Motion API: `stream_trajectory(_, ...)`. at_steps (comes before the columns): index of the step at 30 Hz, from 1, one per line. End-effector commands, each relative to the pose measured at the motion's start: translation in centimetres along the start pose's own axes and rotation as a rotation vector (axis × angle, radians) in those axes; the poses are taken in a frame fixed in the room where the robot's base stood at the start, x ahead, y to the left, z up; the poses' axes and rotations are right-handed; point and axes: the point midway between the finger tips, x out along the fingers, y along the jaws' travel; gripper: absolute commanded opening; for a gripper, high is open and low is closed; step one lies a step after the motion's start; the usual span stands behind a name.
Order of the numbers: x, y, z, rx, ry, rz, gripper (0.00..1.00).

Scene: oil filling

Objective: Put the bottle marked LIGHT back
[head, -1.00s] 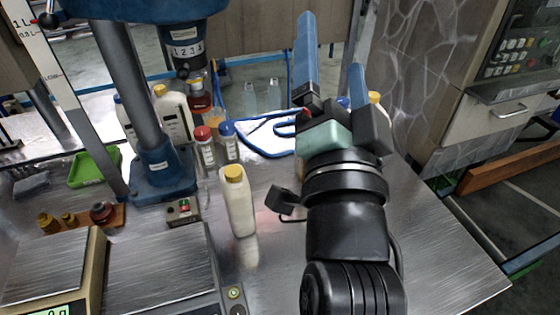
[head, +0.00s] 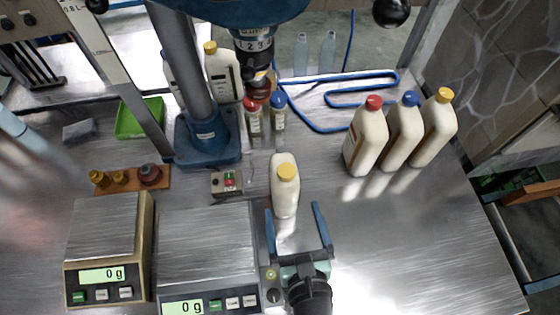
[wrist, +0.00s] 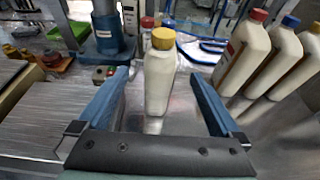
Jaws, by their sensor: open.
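A cream bottle with a yellow cap (head: 284,193) stands upright on the steel table near the middle of the head view. Its marking is not readable, so I cannot tell whether it is LIGHT. My gripper (head: 295,212) is low in front of it, open and empty. In the wrist view the same bottle (wrist: 159,82) appears centred between my two blue fingers (wrist: 160,80), beyond the palm. Whether the fingertips reach alongside it is hard to tell. Three larger bottles with red (head: 366,138), blue (head: 403,138) and yellow (head: 434,134) caps stand in a row at right.
Two scales (head: 103,245) (head: 207,245) lie left of my gripper. A blue stand (head: 208,138), a switch box (head: 227,183) and small red- and blue-capped bottles (head: 253,122) (head: 278,122) are behind the bottle. The table between it and the row at right is clear.

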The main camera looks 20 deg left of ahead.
Motion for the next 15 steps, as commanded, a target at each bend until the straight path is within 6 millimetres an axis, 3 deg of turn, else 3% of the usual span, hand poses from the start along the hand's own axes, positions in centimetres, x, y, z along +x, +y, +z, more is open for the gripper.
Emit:
stream_trajectory(5, 1.4, 0.0, 0.0, 0.010, 0.001, 0.002, 1.00)
stream_trajectory(15, 7.0, 0.0, -0.1, 0.007, 0.000, 0.002, 1.00)
